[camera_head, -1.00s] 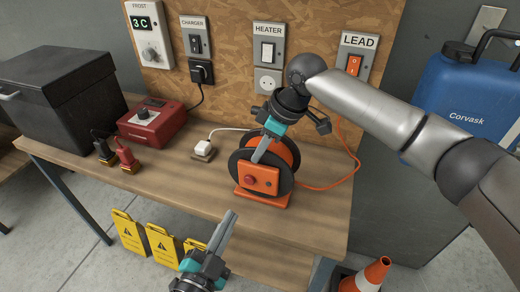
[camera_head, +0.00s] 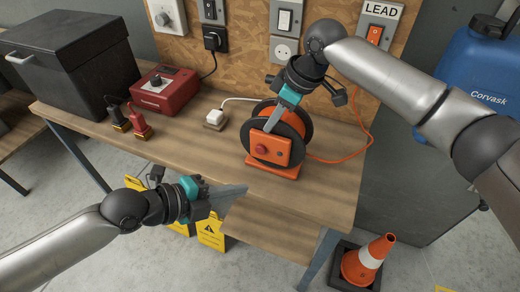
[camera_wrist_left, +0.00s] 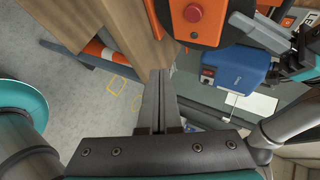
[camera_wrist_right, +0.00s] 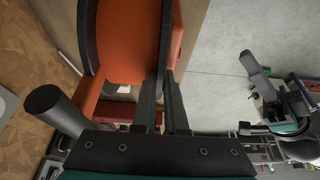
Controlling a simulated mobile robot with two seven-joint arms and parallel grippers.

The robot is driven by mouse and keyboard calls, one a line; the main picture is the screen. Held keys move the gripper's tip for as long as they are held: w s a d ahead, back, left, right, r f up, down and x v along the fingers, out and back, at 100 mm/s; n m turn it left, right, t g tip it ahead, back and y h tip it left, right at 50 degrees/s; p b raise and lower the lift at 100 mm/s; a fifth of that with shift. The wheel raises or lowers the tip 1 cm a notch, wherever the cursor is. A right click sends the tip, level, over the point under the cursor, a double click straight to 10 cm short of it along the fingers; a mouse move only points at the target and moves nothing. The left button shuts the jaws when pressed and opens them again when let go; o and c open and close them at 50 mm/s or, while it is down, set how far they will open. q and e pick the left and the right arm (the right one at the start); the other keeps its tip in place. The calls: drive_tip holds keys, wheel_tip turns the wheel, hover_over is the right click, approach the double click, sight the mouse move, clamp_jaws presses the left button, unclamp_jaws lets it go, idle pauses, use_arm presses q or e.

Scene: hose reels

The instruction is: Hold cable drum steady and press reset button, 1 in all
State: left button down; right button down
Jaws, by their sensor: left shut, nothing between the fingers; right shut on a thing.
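The cable drum (camera_head: 284,128) is an orange reel with black side discs, upright on the wooden bench. Its orange front panel (camera_head: 276,149) carries a red reset button (camera_head: 262,149); the button also shows in the left wrist view (camera_wrist_left: 193,13). My right gripper (camera_head: 270,126) is shut on the drum's black near disc from above; the right wrist view shows the disc (camera_wrist_right: 87,35) at its fingers. My left gripper (camera_head: 244,188) is shut and empty, in front of and below the panel near the bench's front edge, apart from the drum.
An orange cable (camera_head: 345,158) runs from the drum to the panel with the LEAD switch (camera_head: 375,34). A white plug (camera_head: 215,117), red charger (camera_head: 163,88) and black box (camera_head: 65,55) stand left. A traffic cone (camera_head: 368,258) and yellow signs (camera_head: 210,232) are on the floor.

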use_arm(q)
drive_tip(key=shift+a+f+m+g+y, duration=0.1)
drive_tip(key=shift+a+m+g+y, duration=0.2)
drive_tip(key=shift+a, duration=0.15)
approach(262, 155)
drive_tip(key=shift+w+d+f, duration=0.25)
drive_tip(key=shift+d+f, duration=0.35)
drive_tip(key=shift+d, duration=0.05)
drive_tip(key=shift+w+d+f, duration=0.25)
drive_tip(key=shift+d+f, duration=0.35)
drive_tip(key=shift+w+d+f, duration=0.25)
drive_tip(key=shift+d+f, duration=0.35)
drive_tip(key=shift+d, duration=0.05)
drive_tip(key=shift+w, duration=0.15)
use_arm(e)
drive_tip(key=shift+r, duration=0.1)
idle(0.5)
use_arm(q)
drive_tip(key=shift+w+d, duration=0.15)
drive_tip(key=shift+w, duration=0.1)
drive_tip(key=shift+w+d, duration=0.15)
drive_tip(key=shift+w, duration=0.45)
idle(0.9)
drive_tip(key=shift+s, duration=0.1)
drive_tip(key=shift+s+a, duration=0.3)
drive_tip(key=shift+s, duration=0.55)
